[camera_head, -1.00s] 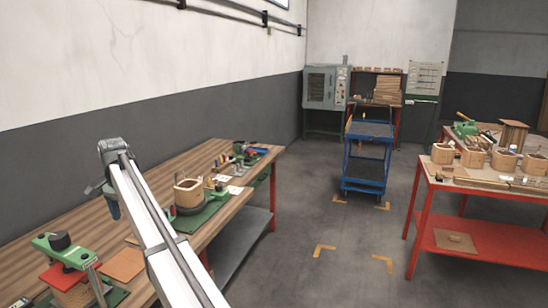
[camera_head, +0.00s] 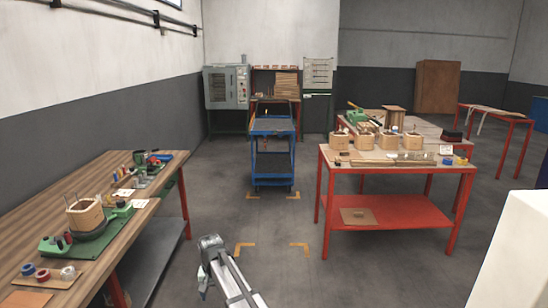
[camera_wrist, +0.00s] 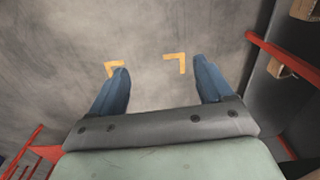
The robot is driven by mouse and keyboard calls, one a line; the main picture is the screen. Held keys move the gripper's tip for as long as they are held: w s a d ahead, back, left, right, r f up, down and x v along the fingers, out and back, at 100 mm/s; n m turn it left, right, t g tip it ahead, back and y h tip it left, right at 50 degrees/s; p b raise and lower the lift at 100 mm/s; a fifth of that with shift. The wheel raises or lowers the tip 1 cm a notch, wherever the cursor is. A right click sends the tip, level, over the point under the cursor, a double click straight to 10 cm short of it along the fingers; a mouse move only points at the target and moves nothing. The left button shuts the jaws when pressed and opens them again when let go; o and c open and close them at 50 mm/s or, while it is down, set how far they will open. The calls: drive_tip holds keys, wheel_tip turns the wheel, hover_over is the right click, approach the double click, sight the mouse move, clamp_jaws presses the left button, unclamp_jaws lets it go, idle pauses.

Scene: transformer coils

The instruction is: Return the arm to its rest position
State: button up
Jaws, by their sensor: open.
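In the wrist view my gripper (camera_wrist: 160,88) shows two blue fingers spread wide apart, with nothing between them. Below it is bare grey floor with yellow corner marks (camera_wrist: 176,62). In the head view my arm (camera_head: 228,272) shows at the bottom middle, over the floor between the wooden workbench (camera_head: 125,185) and the red table (camera_head: 330,155). The fingers are not clear in the head view.
A coil former (camera_head: 85,217) on a green base stands on the workbench at left. Several wooden coils (camera_head: 388,140) stand on the red table at right. A blue cart (camera_head: 272,152) stands farther back. The floor between is clear.

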drive_tip(key=s+d+f, duration=0.5)
drive_tip(key=s+d, duration=0.1)
drive_tip(key=d, duration=0.6)
drive_tip(key=s+d+f, duration=0.4)
drive_tip(key=s+d, duration=0.1)
drive_tip(key=d, duration=0.8)
drive_tip(key=s+d+f, duration=0.5)
drive_tip(key=s+d, duration=0.1)
drive_tip(key=d, duration=0.6)
drive_tip(key=s+f+g, duration=0.3)
drive_tip(key=s+f, duration=0.7)
drive_tip(key=s, duration=0.4)
drive_tip(key=s+f+g, duration=0.3)
drive_tip(key=s+f, duration=0.7)
drive_tip(key=s, duration=0.5)
drive_tip(key=shift+f+m+g, duration=0.3)
drive_tip(key=shift+f+g, duration=0.05)
drive_tip(key=shift+g, duration=0.05)
